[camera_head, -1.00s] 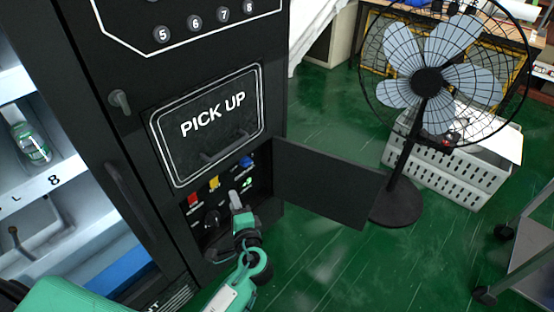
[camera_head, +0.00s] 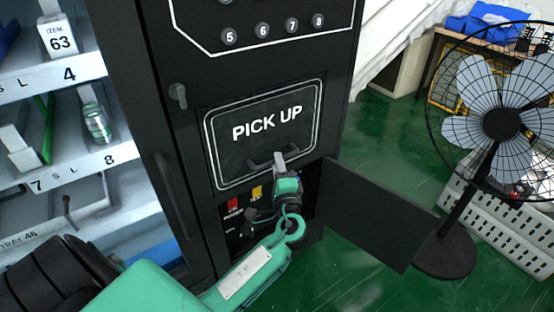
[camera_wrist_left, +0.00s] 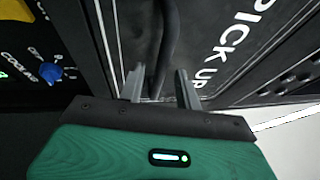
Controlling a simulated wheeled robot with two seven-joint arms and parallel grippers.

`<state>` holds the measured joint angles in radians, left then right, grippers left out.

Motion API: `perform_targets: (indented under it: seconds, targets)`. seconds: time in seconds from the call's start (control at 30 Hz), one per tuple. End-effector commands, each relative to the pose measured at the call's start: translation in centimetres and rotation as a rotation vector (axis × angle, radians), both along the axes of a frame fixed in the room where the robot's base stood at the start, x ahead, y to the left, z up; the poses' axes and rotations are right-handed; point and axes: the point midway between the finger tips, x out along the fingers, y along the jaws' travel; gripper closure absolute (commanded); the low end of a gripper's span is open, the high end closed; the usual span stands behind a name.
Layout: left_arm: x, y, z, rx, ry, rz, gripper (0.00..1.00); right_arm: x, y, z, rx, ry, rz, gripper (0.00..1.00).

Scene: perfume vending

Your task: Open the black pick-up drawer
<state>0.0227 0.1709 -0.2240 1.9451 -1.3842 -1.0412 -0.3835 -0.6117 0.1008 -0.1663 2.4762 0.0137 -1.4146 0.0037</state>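The black pick-up drawer (camera_head: 225,158), with a white outline and the words PICK UP, is closed flush in the machine front. Its dark handle (camera_head: 258,165) sits low on the panel. My left gripper (camera_head: 280,160) is at the right part of this handle. In the left wrist view, the handle (camera_wrist_left: 168,38) runs down between the two fingers of the left gripper (camera_wrist_left: 160,86). The fingers stand apart with a gap beside the handle, so it looks open around it. The drawer panel (camera_wrist_left: 205,42) shows behind. My right gripper is not in view.
Below the drawer, an open compartment holds a red switch (camera_head: 233,205) and a yellow one (camera_head: 257,192). Its black door (camera_head: 375,212) swings out to the right, close to my left gripper. A fan (camera_head: 498,122) stands further right on green floor.

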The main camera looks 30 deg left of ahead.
Motion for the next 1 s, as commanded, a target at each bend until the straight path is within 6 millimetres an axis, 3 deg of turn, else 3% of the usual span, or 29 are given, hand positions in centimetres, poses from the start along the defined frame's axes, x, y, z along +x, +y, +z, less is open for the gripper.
perform_targets:
  seconds: [0.2, 0.53, 0.7, 1.0]
  targets:
    - [1.5, 1.4, 0.3, 0.001, 0.000, -0.001, 0.66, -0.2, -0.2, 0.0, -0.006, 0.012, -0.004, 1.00]
    - [1.7, 1.6, 0.4, 0.000, 0.000, -0.001, 0.66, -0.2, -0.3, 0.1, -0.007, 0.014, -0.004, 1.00]
    - [1.7, 1.6, 0.4, 0.000, 0.000, -0.001, 0.99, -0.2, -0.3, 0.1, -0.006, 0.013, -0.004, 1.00]
    - [1.7, 1.6, 0.3, -0.001, 0.000, -0.001, 1.00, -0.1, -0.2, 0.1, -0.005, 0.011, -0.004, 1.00]
